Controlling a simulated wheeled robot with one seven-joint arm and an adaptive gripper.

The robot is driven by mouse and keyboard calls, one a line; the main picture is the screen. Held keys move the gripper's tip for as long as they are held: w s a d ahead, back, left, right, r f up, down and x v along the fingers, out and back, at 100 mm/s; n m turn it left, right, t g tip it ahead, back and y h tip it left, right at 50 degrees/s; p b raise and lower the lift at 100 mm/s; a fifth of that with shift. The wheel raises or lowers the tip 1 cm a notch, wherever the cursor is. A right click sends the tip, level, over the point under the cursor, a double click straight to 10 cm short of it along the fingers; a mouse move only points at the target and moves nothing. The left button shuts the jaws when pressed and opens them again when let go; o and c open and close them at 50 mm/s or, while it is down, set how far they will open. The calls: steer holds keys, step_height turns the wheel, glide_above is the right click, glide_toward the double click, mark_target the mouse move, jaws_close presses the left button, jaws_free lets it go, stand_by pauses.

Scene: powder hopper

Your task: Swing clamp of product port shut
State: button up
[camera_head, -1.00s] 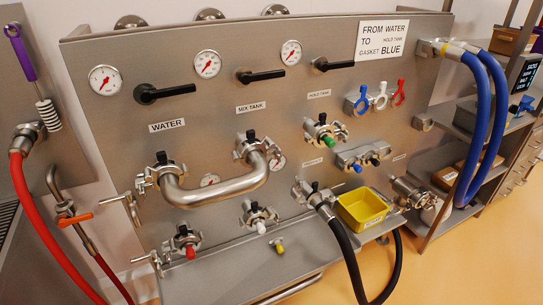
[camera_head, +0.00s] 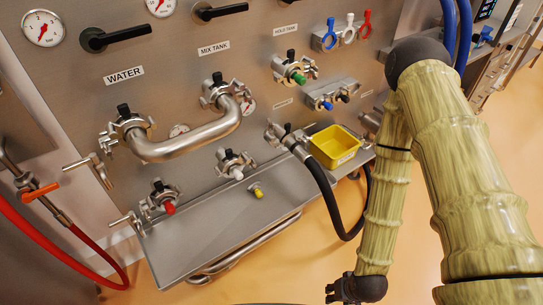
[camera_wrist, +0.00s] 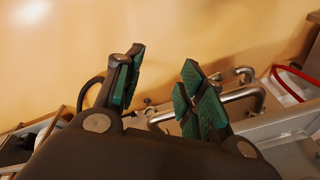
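The ports sit on the steel panel (camera_head: 190,75), each with a clamp. I cannot read which label says product. A clamped port (camera_head: 290,137) with a black hose (camera_head: 322,185) is under one small unreadable label. Another port (camera_head: 370,121), at the right under a second unreadable label, is partly hidden behind my arm; its clamp's state cannot be told. My gripper (camera_wrist: 163,62) is open and empty in the wrist view, with green pads on its fingers. In the head view my arm hangs at the right, its wrist low in front of the panel, away from the ports.
A yellow bin (camera_head: 335,145) stands on the ledge right of the hose port. A bent steel pipe (camera_head: 190,142) joins the water and mix tank ports. Blue hoses (camera_head: 457,25) hang at the upper right. The floor (camera_head: 300,262) before the panel is clear.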

steer(key=w+a+t+y+b, duration=0.2)
steer(key=w+a+t+b, duration=0.15)
steer(key=w, duration=0.75)
steer(key=m+t+y+b, duration=0.1)
steer(key=t+y+b, duration=0.6)
steer(key=t+b, duration=0.2)
glide_toward(273, 140)
steer(key=x, duration=0.3)
steer(key=shift+b+x, duration=0.4)
steer(key=shift+x, duration=3.7)
steer(key=shift+f, duration=0.15)
steer(key=c, duration=0.7)
steer(key=shift+r+t, duration=0.2)
steer(key=shift+t, duration=0.05)
steer(key=shift+c, duration=0.6)
